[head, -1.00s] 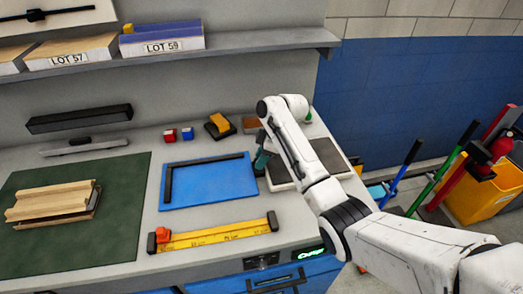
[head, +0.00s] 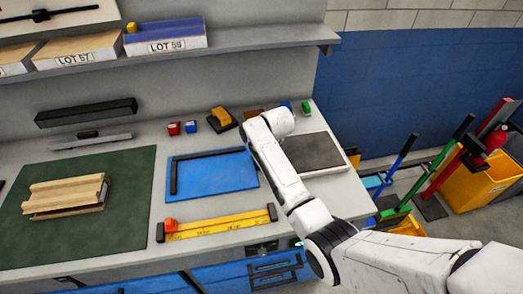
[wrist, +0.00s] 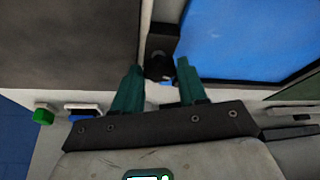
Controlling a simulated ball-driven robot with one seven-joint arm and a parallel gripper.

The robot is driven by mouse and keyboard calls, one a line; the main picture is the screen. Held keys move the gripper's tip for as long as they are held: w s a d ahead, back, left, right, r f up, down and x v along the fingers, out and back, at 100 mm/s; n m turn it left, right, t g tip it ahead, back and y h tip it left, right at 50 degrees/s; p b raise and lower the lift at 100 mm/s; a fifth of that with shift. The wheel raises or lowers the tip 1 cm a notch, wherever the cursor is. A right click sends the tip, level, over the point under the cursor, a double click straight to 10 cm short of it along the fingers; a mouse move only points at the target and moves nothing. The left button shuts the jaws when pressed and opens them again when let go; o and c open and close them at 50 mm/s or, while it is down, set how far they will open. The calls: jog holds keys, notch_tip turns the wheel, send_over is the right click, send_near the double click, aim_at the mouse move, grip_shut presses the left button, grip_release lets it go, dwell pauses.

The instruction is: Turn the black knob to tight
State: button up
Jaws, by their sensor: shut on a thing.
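The black knob (wrist: 158,68) shows in the wrist view between the tips of my two teal fingers. It sits at the end of a dark bracket, between a dark plate and the blue board. My gripper (wrist: 160,73) is shut on the knob. In the head view my white arm hides both the gripper and the knob. I cannot read any tight mark or the knob's angle.
The dark plate (head: 316,152) lies right of my arm and the blue board (head: 220,176) left of it. A yellow ruler bar (head: 218,227) lies in front. Small blocks, including a green one (head: 306,107), stand behind. A green mat (head: 120,225) holds wooden pieces.

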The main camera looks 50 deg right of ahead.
jog(key=m, duration=0.2)
jog(key=m+h, duration=0.1)
jog(key=m, duration=0.1)
jog(key=m+g+h+b, duration=0.1)
jog(key=m, duration=0.1)
jog(key=shift+w+a+m, duration=0.25)
jog(key=shift+m, duration=0.05)
jog(key=m+b, duration=0.1)
jog(key=m, duration=0.1)
jog(key=m+g+h+b, duration=0.1)
jog(key=m, duration=0.1)
jog(key=shift+w+g, duration=0.1)
jog(key=shift+g, duration=0.2)
jog(key=shift+m+g+b, duration=0.4)
jog(key=shift+m+b, duration=0.3)
jog(key=shift+m, duration=0.5)
jog(key=o, duration=1)
jog(key=shift+o, duration=0.2)
jog(key=w+b+v, duration=0.1)
jog(key=v, duration=0.9)
jog(key=shift+s+a+r+b, duration=0.3)
jog(key=shift+s+r, duration=0.05)
